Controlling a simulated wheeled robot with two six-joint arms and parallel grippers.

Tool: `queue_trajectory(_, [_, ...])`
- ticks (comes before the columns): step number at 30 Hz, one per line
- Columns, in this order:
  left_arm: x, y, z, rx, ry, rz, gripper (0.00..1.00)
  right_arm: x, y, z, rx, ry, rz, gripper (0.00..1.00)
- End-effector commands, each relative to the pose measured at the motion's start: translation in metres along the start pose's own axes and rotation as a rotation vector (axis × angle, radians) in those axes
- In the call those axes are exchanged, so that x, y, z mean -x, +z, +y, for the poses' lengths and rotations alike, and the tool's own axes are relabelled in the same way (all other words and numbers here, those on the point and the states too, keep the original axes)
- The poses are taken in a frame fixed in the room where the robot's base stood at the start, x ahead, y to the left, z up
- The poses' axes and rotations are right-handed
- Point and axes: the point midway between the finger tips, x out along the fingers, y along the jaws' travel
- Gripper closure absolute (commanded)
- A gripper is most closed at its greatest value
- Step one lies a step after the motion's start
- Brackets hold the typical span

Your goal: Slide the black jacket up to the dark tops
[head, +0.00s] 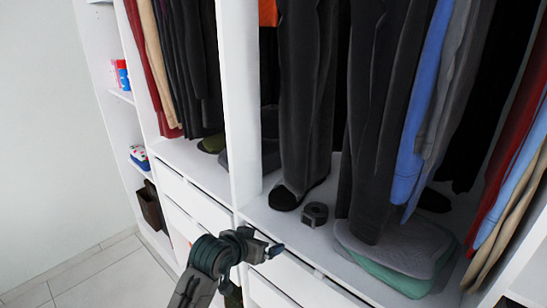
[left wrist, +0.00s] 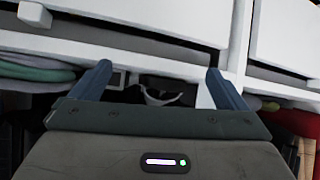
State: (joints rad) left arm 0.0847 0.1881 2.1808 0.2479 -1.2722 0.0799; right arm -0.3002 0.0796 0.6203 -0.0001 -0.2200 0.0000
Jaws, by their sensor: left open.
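My left gripper (head: 263,243) is in front of the drawer fronts, just below the wardrobe floor edge and left of the middle. In the left wrist view the fingers of my left gripper (left wrist: 158,75) are spread apart, with no garment between them. Dark tops (head: 188,60) hang in the left compartment, beside red and beige garments. Long black garments hang right of the divider: one (head: 305,85) near it, one (head: 380,120) further right, and one (head: 490,95) behind grey and blue clothes. I cannot tell which is the black jacket; hangers and rail are out of view. My right gripper is not in view.
A white divider (head: 239,100) separates the compartments. Folded grey and green cloths (head: 400,258), a dark shoe (head: 285,197) and a small dark coiled item (head: 315,214) lie on the wardrobe floor. Side shelves hold a brown basket (head: 152,207). Tiled floor at lower left is clear.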

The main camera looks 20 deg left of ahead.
Motion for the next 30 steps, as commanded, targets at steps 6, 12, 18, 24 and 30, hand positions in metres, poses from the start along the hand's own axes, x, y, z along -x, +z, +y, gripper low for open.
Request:
queue_trajectory(6, [0.079,-0.153,0.028,-0.045,0.090,0.291,0.04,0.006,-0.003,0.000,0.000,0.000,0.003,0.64])
queue_trajectory(12, [0.145,-0.242,0.049,-0.086,0.163,0.495,0.04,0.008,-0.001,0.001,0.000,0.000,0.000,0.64])
queue_trajectory(18, [0.176,-0.272,0.059,-0.109,0.195,0.576,0.04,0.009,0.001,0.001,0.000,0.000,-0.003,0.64])
queue_trajectory(24, [0.167,-0.283,0.063,-0.106,0.199,0.579,0.04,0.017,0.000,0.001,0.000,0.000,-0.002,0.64])
queue_trajectory(30, [0.139,-0.303,0.071,-0.104,0.200,0.576,0.04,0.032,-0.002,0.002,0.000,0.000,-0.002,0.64])
